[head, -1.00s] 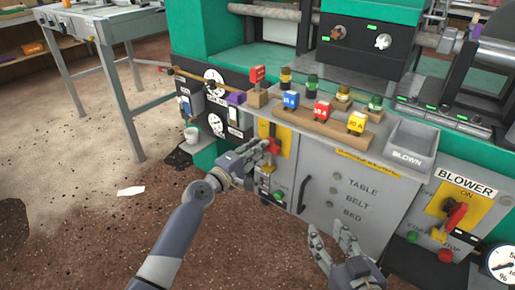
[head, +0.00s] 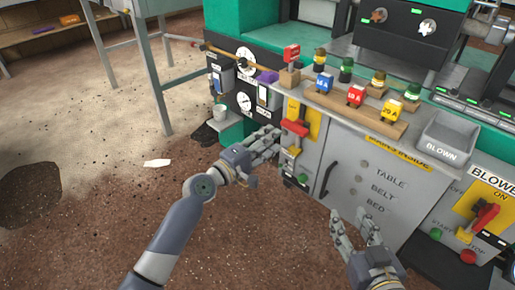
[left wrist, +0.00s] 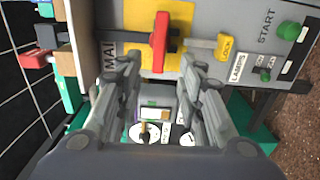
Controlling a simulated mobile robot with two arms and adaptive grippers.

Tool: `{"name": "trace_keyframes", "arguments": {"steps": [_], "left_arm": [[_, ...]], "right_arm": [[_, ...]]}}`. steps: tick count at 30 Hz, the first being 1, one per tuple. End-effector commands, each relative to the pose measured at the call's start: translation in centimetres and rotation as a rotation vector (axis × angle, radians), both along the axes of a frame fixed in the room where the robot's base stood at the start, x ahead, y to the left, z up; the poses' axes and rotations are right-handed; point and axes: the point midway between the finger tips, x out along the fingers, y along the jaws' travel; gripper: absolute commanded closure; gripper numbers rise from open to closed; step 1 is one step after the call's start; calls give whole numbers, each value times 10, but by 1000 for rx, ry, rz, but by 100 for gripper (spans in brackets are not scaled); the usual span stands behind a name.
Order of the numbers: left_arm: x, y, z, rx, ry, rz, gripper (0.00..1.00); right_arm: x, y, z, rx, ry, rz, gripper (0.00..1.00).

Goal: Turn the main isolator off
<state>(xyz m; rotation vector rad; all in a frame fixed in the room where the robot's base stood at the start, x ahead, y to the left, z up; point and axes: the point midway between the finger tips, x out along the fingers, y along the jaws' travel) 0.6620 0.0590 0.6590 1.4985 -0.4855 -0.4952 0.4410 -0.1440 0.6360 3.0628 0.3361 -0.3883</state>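The main isolator shows in the head view as a red bar handle (head: 295,128) on a yellow plate (head: 312,124), at the left of the grey panel. The left wrist view shows the same red handle (left wrist: 160,42) across its yellow plate (left wrist: 183,28), beside a partly covered label reading "MAI". My left gripper (head: 275,144) is open just left of and below the handle. In the left wrist view its fingers (left wrist: 160,68) lie either side of the handle's line; contact is not clear. My right gripper (head: 352,215) is open and empty before the cabinet door.
A yellow lock tag (left wrist: 228,46) and a green start button (left wrist: 288,31) sit beside the isolator. The blower switch (head: 485,216) has a similar red handle at the right. Fuse blocks (head: 355,95) stand on the ledge above.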

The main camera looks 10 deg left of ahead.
Motion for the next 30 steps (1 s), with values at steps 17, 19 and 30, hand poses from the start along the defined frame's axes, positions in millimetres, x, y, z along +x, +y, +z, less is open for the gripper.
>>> {"name": "trace_keyframes", "arguments": {"steps": [17,19,30], "left_arm": [[-38,28,0,0,0,0,65],[-38,28,0,0,0,0,65],[-49,24,-7,67,-27,1,65]], "right_arm": [[0,0,0,0,0,0,60],[0,0,0,0,0,0,60],[0,0,0,0,0,0,60]]}}
